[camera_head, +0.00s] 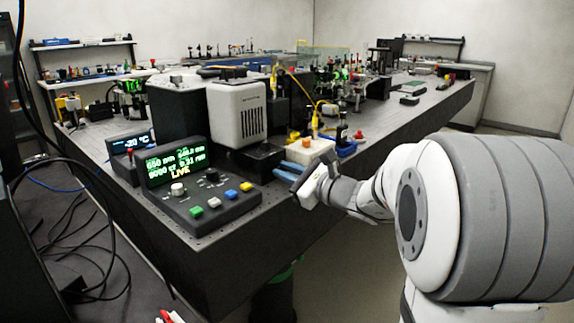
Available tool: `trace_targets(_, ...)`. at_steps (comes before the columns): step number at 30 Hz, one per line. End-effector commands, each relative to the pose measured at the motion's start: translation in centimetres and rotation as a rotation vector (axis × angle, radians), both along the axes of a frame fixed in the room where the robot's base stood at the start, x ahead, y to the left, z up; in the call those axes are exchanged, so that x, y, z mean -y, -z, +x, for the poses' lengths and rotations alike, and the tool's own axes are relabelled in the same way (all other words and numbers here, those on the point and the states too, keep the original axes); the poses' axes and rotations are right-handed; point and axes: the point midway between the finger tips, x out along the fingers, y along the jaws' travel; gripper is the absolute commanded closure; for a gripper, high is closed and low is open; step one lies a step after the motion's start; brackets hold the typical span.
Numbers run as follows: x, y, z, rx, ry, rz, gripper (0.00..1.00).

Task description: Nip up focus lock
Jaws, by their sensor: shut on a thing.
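My gripper (285,172) has blue fingers and reaches in from the right to the front edge of the bench. Its fingertips are at the right side of the black block (253,160) below the pale grey vented housing (237,115). The fingers are shut on a small part there, which is mostly hidden by them. From its place this part seems to be the focus lock, but I cannot make out its shape or how far it is turned.
A control console (205,195) with a green "LIVE" display, knobs and coloured buttons stands left of my gripper. A -20 °C display unit (127,150) is behind it. A white block with an orange top (308,146) and a blue part (347,149) stand close behind my gripper.

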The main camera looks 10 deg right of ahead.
Motion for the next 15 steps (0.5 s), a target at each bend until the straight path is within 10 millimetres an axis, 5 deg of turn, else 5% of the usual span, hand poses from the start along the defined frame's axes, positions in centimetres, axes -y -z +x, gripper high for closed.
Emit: trace_targets(15,0.00,0.10,-0.01,-0.087,-0.001,0.117,1.00)
